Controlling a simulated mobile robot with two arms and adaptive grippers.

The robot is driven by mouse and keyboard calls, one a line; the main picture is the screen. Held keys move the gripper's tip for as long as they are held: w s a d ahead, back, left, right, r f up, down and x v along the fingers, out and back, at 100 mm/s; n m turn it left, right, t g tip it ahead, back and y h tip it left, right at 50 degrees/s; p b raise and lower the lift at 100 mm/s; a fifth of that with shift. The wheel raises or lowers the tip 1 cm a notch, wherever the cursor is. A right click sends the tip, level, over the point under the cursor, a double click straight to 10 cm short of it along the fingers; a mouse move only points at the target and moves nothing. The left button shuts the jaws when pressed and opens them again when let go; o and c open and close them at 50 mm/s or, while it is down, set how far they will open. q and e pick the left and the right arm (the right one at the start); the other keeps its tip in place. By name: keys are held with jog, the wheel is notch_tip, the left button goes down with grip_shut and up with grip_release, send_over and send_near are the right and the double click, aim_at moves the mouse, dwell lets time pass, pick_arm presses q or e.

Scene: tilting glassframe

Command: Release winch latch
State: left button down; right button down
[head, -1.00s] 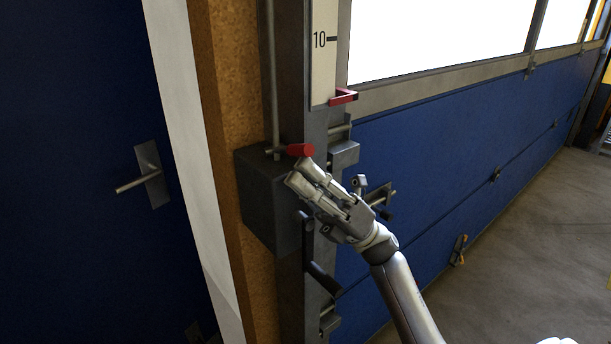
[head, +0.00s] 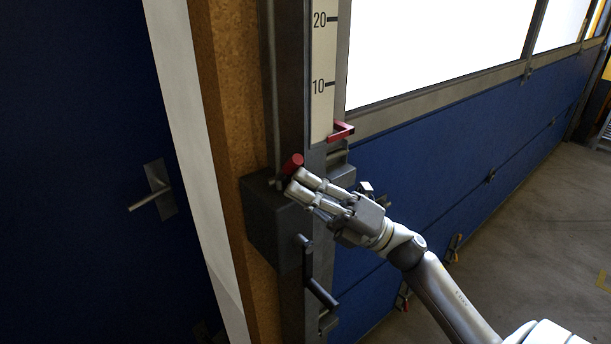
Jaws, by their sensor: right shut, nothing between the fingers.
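A red cylindrical latch handle (head: 293,163) sits on top of the dark grey winch box (head: 270,218), which is fixed to the grey post. In the head view it is tilted, its red end up and to the right. My right gripper (head: 291,183) is shut and empty, its fingertips right at the lower side of the red handle. I cannot tell whether they touch it. The fingers hide part of the latch's base. A black crank (head: 318,285) hangs at the winch box's lower right. My left gripper is not in view.
A white scale (head: 324,70) with numbers runs up the post, with a red pointer (head: 341,131) at its lower end. The blue framed panel (head: 430,185) extends to the right. A blue door with a metal handle (head: 154,190) is at the left. Grey floor at right is open.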

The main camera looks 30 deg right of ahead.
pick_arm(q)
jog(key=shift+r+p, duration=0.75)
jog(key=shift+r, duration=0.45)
